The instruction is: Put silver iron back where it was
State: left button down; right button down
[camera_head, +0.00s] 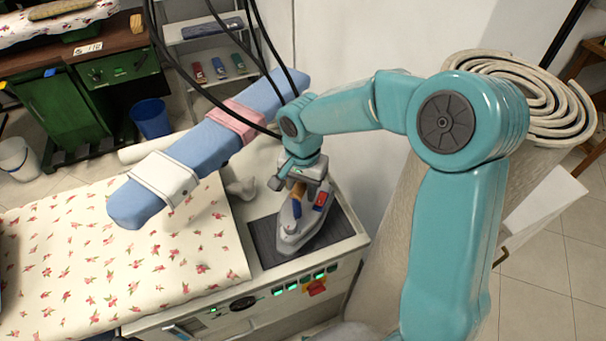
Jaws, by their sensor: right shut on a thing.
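The silver iron (292,232) is at the right end of the ironing table, over a dark ribbed rest pad (268,243). Its pointed front faces the lower left of the view. My right gripper (300,180) comes down from above and is shut on the iron's handle. The fingers are partly hidden by the wrist and the handle. I cannot tell whether the iron's sole touches the pad or hovers just above it. My left gripper is not in view.
A floral ironing cloth (110,265) lies left of the pad. A blue padded sleeve board (200,150) with folded white and pink cloths stands behind it. Black cables hang near my right wrist. Rolled fabric (530,85) stands at the right. Control buttons (305,285) line the table's front.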

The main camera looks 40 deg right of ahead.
aim_at(303, 204)
jog(key=shift+s+f, duration=0.1)
jog(key=shift+f, duration=0.15)
notch_tip(303, 204, down, 4)
jog(key=shift+r, duration=0.15)
